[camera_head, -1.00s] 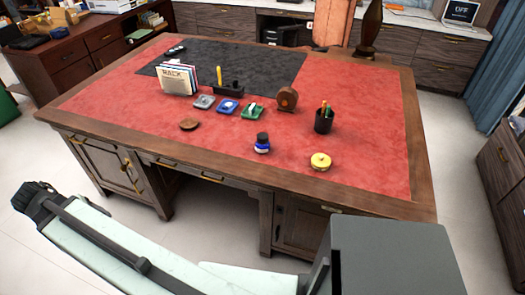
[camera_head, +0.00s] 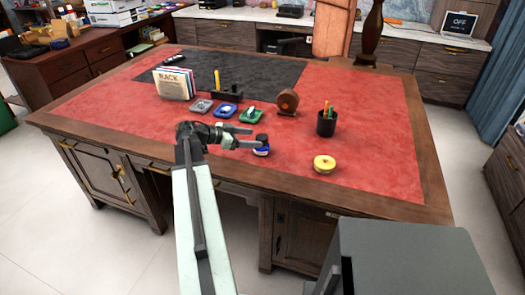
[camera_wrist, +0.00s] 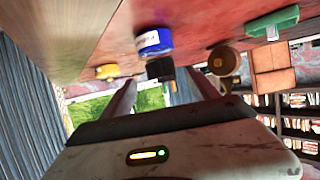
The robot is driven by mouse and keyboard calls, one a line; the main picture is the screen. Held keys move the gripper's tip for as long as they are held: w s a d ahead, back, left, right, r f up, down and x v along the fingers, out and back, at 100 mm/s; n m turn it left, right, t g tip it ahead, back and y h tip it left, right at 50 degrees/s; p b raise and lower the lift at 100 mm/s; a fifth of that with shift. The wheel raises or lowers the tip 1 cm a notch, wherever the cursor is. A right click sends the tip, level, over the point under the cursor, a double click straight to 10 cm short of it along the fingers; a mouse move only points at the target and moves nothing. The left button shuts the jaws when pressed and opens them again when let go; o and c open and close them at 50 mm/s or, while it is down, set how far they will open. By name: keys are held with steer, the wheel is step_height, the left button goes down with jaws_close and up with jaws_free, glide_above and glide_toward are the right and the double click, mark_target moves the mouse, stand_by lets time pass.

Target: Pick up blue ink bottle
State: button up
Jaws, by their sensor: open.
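The blue ink bottle (camera_head: 261,152), with a dark cap, stands on the red leather desk top (camera_head: 370,150) near its front edge. My gripper (camera_head: 240,136) is open and empty, just left of the bottle, with its fingers pointing toward it. In the wrist view the scene appears upside down. There the blue bottle (camera_wrist: 154,41) and its black cap (camera_wrist: 160,69) show between the two spread fingers (camera_wrist: 162,88), seemingly just beyond the tips. I cannot tell whether a finger touches the bottle.
A yellow round object (camera_head: 324,164) stands right of the bottle. The red surface at the right is clear.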

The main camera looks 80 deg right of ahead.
mark_target(261, 137)
steer(key=x, duration=0.1)
steer(key=b+x, duration=0.1)
steer(key=x, duration=0.3)
steer(key=shift+s+d+r, duration=0.15)
steer(key=shift+d+r, duration=0.05)
steer(key=shift+r, duration=0.1)
jaws_close()
